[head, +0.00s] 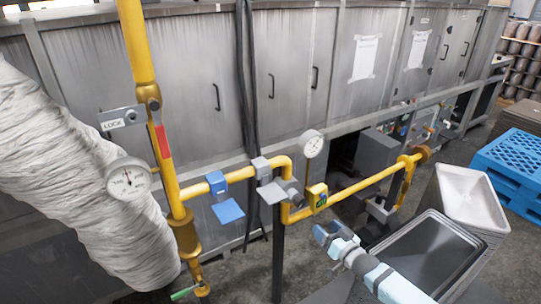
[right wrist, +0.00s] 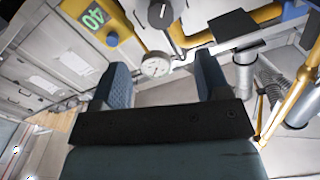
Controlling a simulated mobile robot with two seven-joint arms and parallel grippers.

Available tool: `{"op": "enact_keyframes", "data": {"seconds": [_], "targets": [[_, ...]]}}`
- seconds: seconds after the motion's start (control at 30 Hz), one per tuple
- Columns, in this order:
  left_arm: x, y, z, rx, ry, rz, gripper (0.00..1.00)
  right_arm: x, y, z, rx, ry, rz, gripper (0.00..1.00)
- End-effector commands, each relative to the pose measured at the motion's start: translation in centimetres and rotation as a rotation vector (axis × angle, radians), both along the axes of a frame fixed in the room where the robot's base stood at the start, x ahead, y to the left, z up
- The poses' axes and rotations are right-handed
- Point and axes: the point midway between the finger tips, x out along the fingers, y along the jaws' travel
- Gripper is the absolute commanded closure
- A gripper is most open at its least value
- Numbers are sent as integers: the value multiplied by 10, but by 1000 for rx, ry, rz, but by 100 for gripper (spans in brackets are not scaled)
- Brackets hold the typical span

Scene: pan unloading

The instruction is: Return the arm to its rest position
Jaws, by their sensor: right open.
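My right arm (head: 400,287) comes in from the lower right of the head view. Its gripper (head: 326,237) points to the left, in front of the yellow pipe as seen from the head. In the right wrist view the two fingers stand apart and the right gripper (right wrist: 161,72) holds nothing. A dark rectangular pan (head: 428,248) is to the right of this gripper, partly behind my arm. A pale empty pan (head: 470,198) lies behind it. My left gripper is not in view.
Yellow pipes (head: 345,193) with gauges (head: 312,144) and valves run across the middle. A pale wrapped duct (head: 75,180) fills the left. Grey metal cabinets (head: 190,85) line the back. A blue pallet (head: 515,160) is at the right edge.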

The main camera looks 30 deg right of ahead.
Motion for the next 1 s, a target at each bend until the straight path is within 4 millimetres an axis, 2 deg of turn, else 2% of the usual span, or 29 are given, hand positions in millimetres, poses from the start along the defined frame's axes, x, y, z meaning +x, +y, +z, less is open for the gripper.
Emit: {"op": "enact_keyframes", "data": {"seconds": [0.17,0.27,0.37,0.5,0.6,0.7,0.83,1.0], "targets": [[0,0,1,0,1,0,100,-3,5,-2,-4,9,4,31],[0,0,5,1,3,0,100,-19,27,-11,-25,55,22,31],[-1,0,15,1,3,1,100,-52,72,-25,-76,144,63,31],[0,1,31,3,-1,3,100,-117,145,-38,-176,293,139,31],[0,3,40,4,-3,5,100,-162,189,-37,-246,385,192,31],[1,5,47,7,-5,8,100,-197,221,-31,-303,456,234,31],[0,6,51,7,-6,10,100,-223,243,-24,-350,510,266,31],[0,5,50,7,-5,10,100,-230,248,-23,-366,524,276,31]]}}
